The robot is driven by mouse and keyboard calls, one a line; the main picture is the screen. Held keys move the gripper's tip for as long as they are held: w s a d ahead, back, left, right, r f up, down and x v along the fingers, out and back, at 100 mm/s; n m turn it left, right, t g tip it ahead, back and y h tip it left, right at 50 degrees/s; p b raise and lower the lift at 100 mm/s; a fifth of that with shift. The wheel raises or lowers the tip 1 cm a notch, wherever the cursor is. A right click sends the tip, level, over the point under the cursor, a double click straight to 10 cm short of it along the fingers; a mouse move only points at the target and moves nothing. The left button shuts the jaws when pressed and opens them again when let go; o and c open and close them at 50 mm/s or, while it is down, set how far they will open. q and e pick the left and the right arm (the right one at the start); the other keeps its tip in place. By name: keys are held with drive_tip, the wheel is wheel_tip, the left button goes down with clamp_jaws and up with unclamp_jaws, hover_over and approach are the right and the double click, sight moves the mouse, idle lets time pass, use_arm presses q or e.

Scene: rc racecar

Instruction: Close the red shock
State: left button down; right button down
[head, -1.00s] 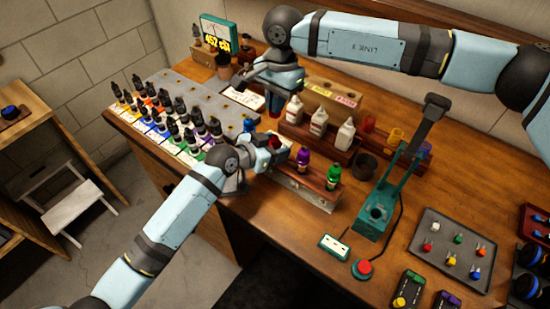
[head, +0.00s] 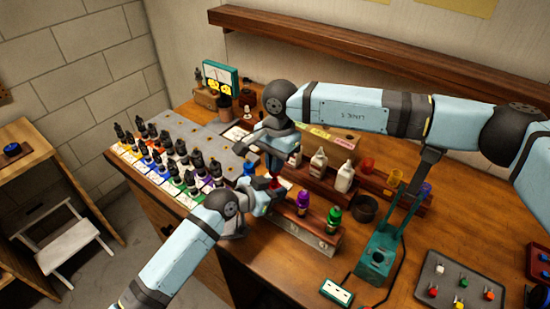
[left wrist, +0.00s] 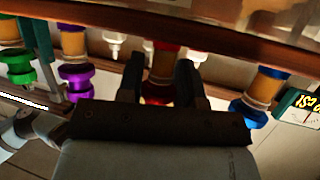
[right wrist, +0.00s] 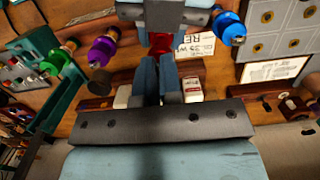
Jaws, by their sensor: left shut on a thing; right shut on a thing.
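The red shock (left wrist: 162,62) stands in the wooden rack between the purple and blue shocks; its amber body and red parts show in the left wrist view. My left gripper (head: 264,197) is shut on it low down, with one finger on each side. My right gripper (head: 273,165) points down directly above, its fingers (right wrist: 157,62) nearly together on a small red piece, probably the cap. Red (right wrist: 160,43) shows between the two grippers in the right wrist view. The grippers hide most of the joint, so I cannot tell whether the cap touches or is seated.
The purple shock (head: 302,203) and green shock (head: 333,220) stand close on the right in the rack (head: 300,232). The blue shock (right wrist: 229,27) is close on the other side. White bottles (head: 345,176) stand behind. A teal press (head: 378,250) is at right.

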idle(0.3)
drive_tip(key=shift+f, duration=0.9)
drive_tip(key=shift+f, duration=0.55)
